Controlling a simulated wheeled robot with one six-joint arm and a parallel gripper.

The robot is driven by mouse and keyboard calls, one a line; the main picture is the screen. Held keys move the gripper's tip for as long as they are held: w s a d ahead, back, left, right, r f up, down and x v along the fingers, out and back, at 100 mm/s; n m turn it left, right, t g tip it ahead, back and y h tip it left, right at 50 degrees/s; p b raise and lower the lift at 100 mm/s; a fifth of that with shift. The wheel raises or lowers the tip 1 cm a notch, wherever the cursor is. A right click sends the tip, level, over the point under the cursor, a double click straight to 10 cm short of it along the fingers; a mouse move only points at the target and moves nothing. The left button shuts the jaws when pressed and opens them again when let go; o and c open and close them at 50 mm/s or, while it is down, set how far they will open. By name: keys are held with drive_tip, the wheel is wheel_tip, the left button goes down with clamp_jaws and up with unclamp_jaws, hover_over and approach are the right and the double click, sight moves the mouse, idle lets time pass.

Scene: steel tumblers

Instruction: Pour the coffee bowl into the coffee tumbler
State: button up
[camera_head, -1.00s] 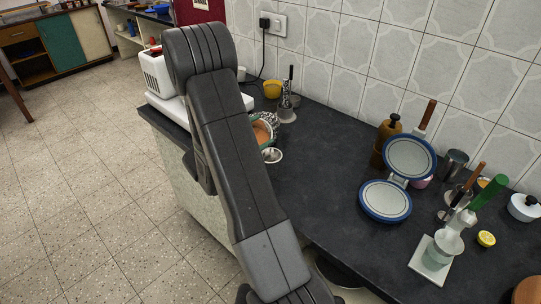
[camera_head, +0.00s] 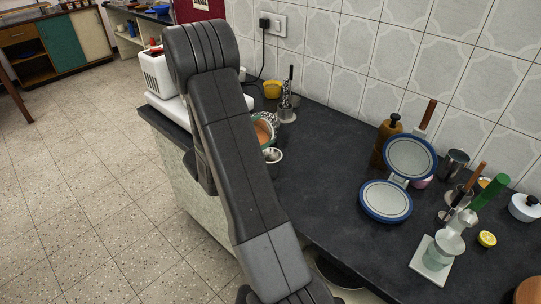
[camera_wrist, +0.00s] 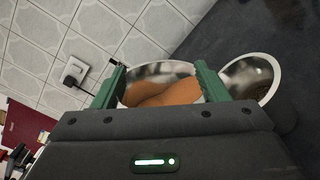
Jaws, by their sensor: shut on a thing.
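My gripper (camera_wrist: 160,88) is shut on the steel coffee bowl (camera_wrist: 158,69), with a green finger on each side of it. Orange-brown coffee shows inside the bowl. In the head view, the bowl's coffee (camera_head: 264,131) shows just right of my arm, which hides part of the bowl. The coffee tumbler (camera_wrist: 273,71), a steel vessel with a bright rim, is right of the bowl in the wrist view; its inside looks dark toward the bottom. The tumbler (camera_head: 272,155) is just below the bowl in the head view. I cannot tell whether they touch.
A yellow cup (camera_head: 272,89) and a steel holder with utensils (camera_head: 287,105) stand behind the bowl near the tiled wall. The middle of the dark counter (camera_head: 320,165) is clear.

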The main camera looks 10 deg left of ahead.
sight(267, 134)
drive_tip(key=shift+s+d+r+m+b, duration=0.15)
drive_tip(key=shift+d+r+m, duration=0.05)
drive_tip(key=shift+m, duration=0.65)
drive_tip(key=shift+s+d+r+m+b, duration=0.15)
drive_tip(key=shift+s+d+m, duration=0.05)
drive_tip(key=shift+m, duration=0.7)
drive_tip(key=shift+s+d+r+m+b, duration=0.15)
drive_tip(key=shift+d+r+m, duration=0.05)
drive_tip(key=shift+m, duration=0.65)
idle(1.4)
drive_tip(key=shift+s+d+m+b, duration=0.55)
drive_tip(key=shift+m+b, duration=0.35)
drive_tip(key=shift+b, duration=1.45)
drive_tip(key=shift+d+r+m+b, duration=0.15)
drive_tip(key=shift+m+b, duration=0.25)
drive_tip(key=shift+b, duration=0.55)
